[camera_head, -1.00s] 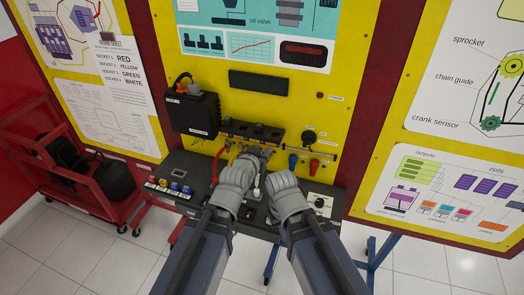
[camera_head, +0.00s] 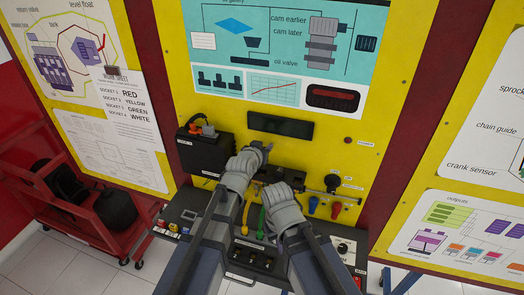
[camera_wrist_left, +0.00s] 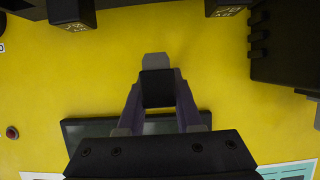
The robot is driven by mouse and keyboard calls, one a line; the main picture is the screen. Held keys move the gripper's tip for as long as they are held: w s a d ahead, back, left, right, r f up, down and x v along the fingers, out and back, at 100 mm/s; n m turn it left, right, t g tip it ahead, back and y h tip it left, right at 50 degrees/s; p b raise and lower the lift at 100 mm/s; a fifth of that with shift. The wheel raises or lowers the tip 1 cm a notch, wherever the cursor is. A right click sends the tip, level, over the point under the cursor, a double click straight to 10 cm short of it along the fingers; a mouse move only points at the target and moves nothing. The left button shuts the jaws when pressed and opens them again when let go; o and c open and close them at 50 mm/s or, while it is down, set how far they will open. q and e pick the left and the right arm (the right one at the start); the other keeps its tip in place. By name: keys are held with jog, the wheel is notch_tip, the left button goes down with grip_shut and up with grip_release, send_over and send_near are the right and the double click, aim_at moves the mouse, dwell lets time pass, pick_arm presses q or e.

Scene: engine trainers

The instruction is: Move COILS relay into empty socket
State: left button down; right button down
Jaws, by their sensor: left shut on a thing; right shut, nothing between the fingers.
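My left gripper (camera_head: 262,149) is shut on a small dark block, the relay (camera_wrist_left: 157,88), and holds it in front of the yellow panel just below the dark display. No label is readable on it. The relay block (camera_head: 266,172) on the panel is mostly hidden behind my arms. Two dark relays show at the top of the left wrist view, one at left (camera_wrist_left: 72,12) and one at right (camera_wrist_left: 228,6), with a gap between them. The empty socket cannot be made out. My right gripper (camera_head: 266,186) is shut and empty, lower, near the block's front.
A black box (camera_head: 203,153) with cables stands left of the relay block. The dark display (camera_head: 280,125) is above. Blue (camera_head: 313,204) and red (camera_head: 335,209) connectors hang at right. A console (camera_head: 250,258) with coloured cables lies below. A red cart (camera_head: 85,215) stands at left.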

aim_at(264, 167)
pick_arm(q)
jog(key=shift+s+d, duration=0.2)
jog(key=shift+s, duration=0.1)
jog(key=shift+w+a+f+b, duration=0.15)
jog(key=shift+w+f+b, duration=0.1)
jog(key=shift+f+b, duration=0.65)
jog(key=shift+s+f+b, duration=0.15)
jog(key=shift+f+b, duration=0.5)
jog(key=shift+b, duration=0.1)
jog(key=shift+f+b, duration=1.2)
jog(key=shift+f+b, duration=0.85)
jog(key=c, duration=0.8)
grip_release()
jog(key=shift+r+p+v, duration=0.25)
jog(key=shift+p+v, duration=0.45)
jog(key=shift+v, duration=0.55)
jog(key=shift+r+p+v, duration=0.2)
jog(key=shift+p+v, duration=0.5)
jog(key=shift+v, duration=0.5)
